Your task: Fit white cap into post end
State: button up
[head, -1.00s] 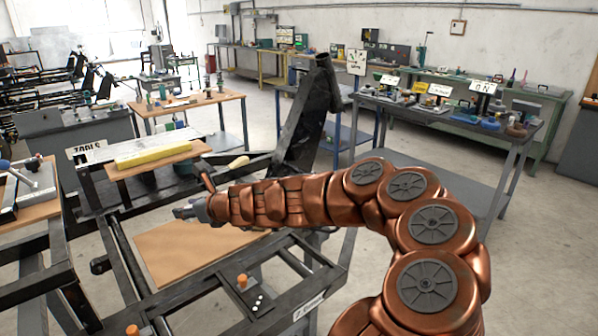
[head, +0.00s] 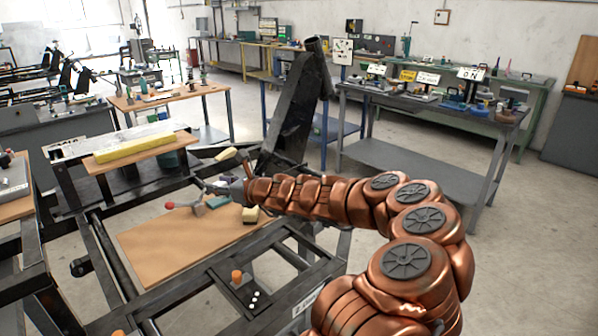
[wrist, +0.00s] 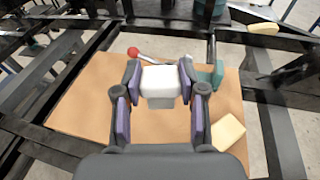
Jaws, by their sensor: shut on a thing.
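My gripper (wrist: 158,101) is shut on a white cap (wrist: 159,82), a blocky piece held between the two purple-padded fingers. In the head view my gripper (head: 222,187) is above the tan board, and the cap cannot be made out there. A tall dark slanted post (head: 291,105) rises behind and to the right of my gripper, with a rounded top end (head: 316,44). The cap is apart from that end. I cannot tell whether this is the post end the task names.
The tan board (head: 150,247) lies in a black steel frame. On it are a red-ended tool (wrist: 134,51), a teal block (wrist: 218,74) and a cream block (wrist: 228,132). An orange knob (head: 237,276) stands in front. A yellow bar (head: 133,149) lies at the left. Grey tables stand right.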

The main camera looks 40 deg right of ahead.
jog(key=s+d+m+t+h+b, duration=0.1)
jog(key=s+d+b, duration=0.1)
jog(key=d, duration=0.9)
jog(key=s+d+m+t+h+b, duration=0.1)
jog(key=s+d, duration=0.4)
jog(key=d, duration=0.7)
jog(key=shift+s+m+t+h+b, duration=0.15)
jog(key=shift+m+t+h+b, duration=0.25)
jog(key=shift+t+h+b, duration=0.45)
jog(key=shift+s, duration=0.1)
jog(key=shift+f+b, duration=1.15)
jog(key=shift+f, duration=1.85)
jog(key=shift+p, duration=0.65)
jog(key=shift+f+b, duration=0.5)
jog(key=shift+f, duration=0.8)
